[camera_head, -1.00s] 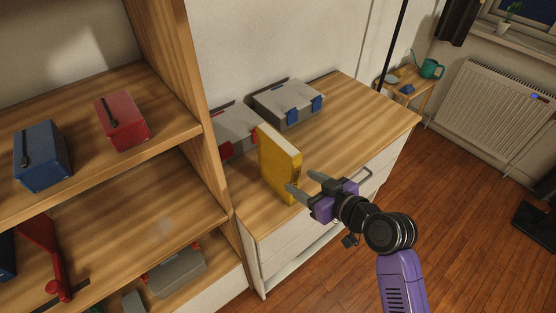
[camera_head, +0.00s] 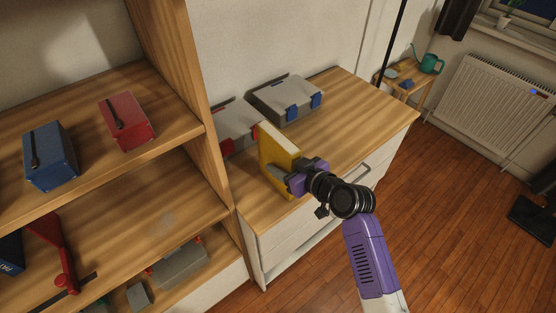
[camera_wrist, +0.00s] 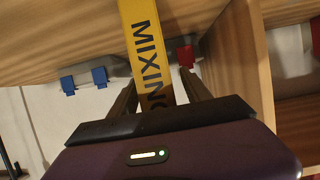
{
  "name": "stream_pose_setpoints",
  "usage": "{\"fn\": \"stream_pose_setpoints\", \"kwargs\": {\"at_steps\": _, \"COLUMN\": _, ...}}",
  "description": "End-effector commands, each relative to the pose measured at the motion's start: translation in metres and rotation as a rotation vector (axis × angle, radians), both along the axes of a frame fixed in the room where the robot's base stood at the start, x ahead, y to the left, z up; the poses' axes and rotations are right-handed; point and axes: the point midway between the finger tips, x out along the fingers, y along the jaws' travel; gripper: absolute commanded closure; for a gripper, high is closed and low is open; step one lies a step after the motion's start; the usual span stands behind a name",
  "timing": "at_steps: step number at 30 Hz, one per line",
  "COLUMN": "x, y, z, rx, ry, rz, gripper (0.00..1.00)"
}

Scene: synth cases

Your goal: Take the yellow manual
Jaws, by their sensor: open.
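The yellow manual (camera_head: 275,152) stands upright on the wooden top of the white drawer unit. Its spine faces my gripper and reads "MIXIN..." in the wrist view (camera_wrist: 144,40); the rest of the word is hidden by the gripper. My gripper (camera_head: 281,175) is at the manual's near side. In the wrist view its two open fingers (camera_wrist: 160,90) lie on either side of the spine, with small gaps showing. I cannot tell whether either finger touches the manual.
A grey case with blue latches (camera_head: 286,98) and a grey case with red latches (camera_head: 232,125) lie behind the manual. The wooden shelf unit (camera_head: 205,165) stands close on the left, holding a red box (camera_head: 127,121) and a blue box (camera_head: 49,156). The cabinet top (camera_head: 350,108) is clear on the right.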

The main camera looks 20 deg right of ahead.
Motion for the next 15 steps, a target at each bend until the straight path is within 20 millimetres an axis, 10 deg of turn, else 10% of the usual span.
{"fn": "stream_pose_setpoints", "kwargs": {"at_steps": 5, "x": 0.0000, "y": 0.0000, "z": 0.0000, "rx": -0.001, "ry": -0.001, "rz": 0.000, "gripper": 0.46}}
{"fn": "stream_pose_setpoints", "kwargs": {"at_steps": 15, "x": -0.0002, "y": -0.0003, "z": 0.0002, "rx": -0.001, "ry": -0.001, "rz": 0.000, "gripper": 1.00}}
